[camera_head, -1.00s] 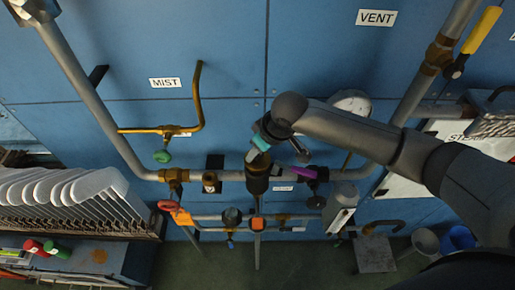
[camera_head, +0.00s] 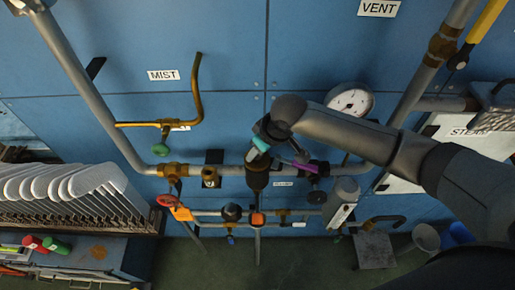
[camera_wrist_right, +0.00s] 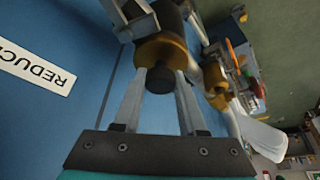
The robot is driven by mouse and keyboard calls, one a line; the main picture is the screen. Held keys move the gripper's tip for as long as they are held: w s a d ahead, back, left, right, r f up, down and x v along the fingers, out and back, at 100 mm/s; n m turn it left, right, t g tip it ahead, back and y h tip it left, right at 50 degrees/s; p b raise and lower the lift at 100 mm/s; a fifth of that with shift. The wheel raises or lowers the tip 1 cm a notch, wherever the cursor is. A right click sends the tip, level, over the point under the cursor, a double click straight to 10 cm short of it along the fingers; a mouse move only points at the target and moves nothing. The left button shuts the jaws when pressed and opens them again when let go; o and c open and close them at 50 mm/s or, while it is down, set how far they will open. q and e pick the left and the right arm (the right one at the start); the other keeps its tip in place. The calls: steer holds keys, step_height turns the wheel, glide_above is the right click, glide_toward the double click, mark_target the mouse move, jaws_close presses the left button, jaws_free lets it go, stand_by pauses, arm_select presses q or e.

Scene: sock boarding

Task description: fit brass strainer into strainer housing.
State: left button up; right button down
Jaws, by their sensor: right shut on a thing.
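My right gripper (camera_head: 258,156) comes in from the upper right and sits directly over the dark upright housing (camera_head: 257,181) on the pipe line. In the right wrist view its fingers (camera_wrist_right: 165,76) are shut on a small dark knob (camera_wrist_right: 159,81). The knob stands at a brass collar (camera_wrist_right: 164,51), with a dark cylindrical body beyond it. The strainer's mesh is not visible. I cannot tell how far the brass part sits inside the housing. My left gripper is not in view.
A grey pipe (camera_head: 230,170) runs across the blue panels. A purple lever (camera_head: 300,166) lies right beside the housing, with a gauge (camera_head: 350,101) behind my arm. A brass fitting (camera_head: 210,177) and a red handwheel (camera_head: 167,200) are to the left. White boards (camera_head: 60,183) stand at far left.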

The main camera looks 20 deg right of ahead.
steer(key=shift+f, duration=0.3)
steer(key=shift+c, duration=1.9)
jaws_free()
steer(key=shift+s, duration=0.1)
steer(key=v, duration=1.5)
steer(key=shift+r, duration=0.1)
